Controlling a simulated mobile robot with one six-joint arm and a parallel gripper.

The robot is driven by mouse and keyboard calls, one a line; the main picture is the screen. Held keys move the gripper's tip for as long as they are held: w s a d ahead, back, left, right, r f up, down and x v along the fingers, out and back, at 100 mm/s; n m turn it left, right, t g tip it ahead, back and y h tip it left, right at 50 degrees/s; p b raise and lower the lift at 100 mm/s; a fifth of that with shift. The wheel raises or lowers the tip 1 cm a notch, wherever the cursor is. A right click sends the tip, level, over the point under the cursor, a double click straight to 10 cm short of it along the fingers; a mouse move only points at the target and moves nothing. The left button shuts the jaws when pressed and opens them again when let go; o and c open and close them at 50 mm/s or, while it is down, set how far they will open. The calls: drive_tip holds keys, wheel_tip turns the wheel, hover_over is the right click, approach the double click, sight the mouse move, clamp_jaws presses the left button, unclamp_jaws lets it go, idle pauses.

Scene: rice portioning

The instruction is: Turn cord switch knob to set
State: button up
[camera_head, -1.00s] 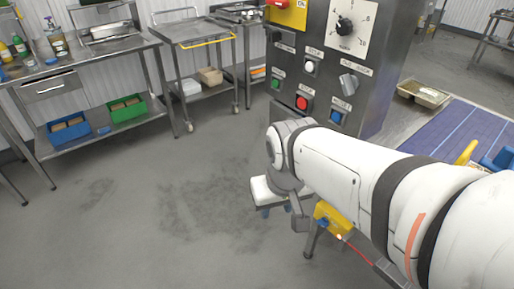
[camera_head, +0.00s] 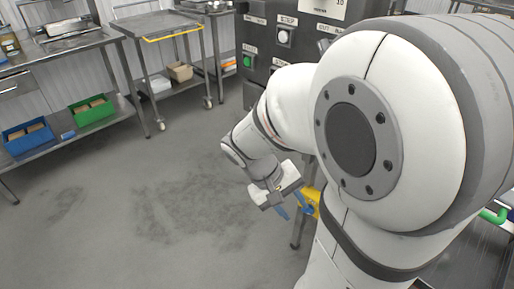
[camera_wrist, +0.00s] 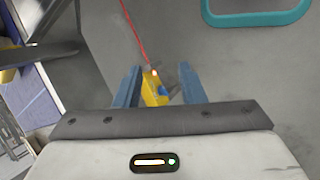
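The cord switch is a small yellow box (camera_wrist: 153,92) with a red cord (camera_wrist: 138,36) running up from it in the wrist view. In the head view, my gripper (camera_head: 292,204) points down just beside the yellow box (camera_head: 309,198), which my arm partly hides.
A grey control cabinet (camera_head: 256,36) with buttons stands behind my arm, mostly hidden. A steel cart (camera_head: 165,26) and a bench with blue (camera_head: 28,138) and green bins (camera_head: 92,112) stand at the back left. The floor at left is clear. A teal-edged frame (camera_wrist: 258,20) shows in the wrist view.

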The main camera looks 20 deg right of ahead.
sight(305, 212)
drive_tip(key=w+d+f+n+h+b, duration=0.2)
drive_tip(key=w+d+f+h+b, duration=0.3)
drive_tip(key=f, duration=0.5)
drive_tip(key=w+d+f+n+h+b, duration=0.1)
drive_tip(key=w+d+f+h+b, duration=0.2)
drive_tip(key=d+f+h+b, duration=0.45)
drive_tip(key=w+f+n+t+y+b, duration=0.1)
drive_tip(key=w+f+n+t+b, duration=0.3)
drive_tip(key=f, duration=0.7)
drive_tip(key=w+f+n+t+b, duration=0.2)
drive_tip(key=w+f+t+b, duration=0.3)
drive_tip(key=f, duration=0.7)
drive_tip(key=shift+n+t, duration=0.3)
drive_tip(key=shift+t, duration=0.1)
drive_tip(key=x, duration=0.5)
drive_tip(key=p+x, duration=0.1)
drive_tip(key=x, duration=0.1)
drive_tip(key=shift+s+d+r, duration=0.25)
drive_tip(key=shift+d, duration=0.15)
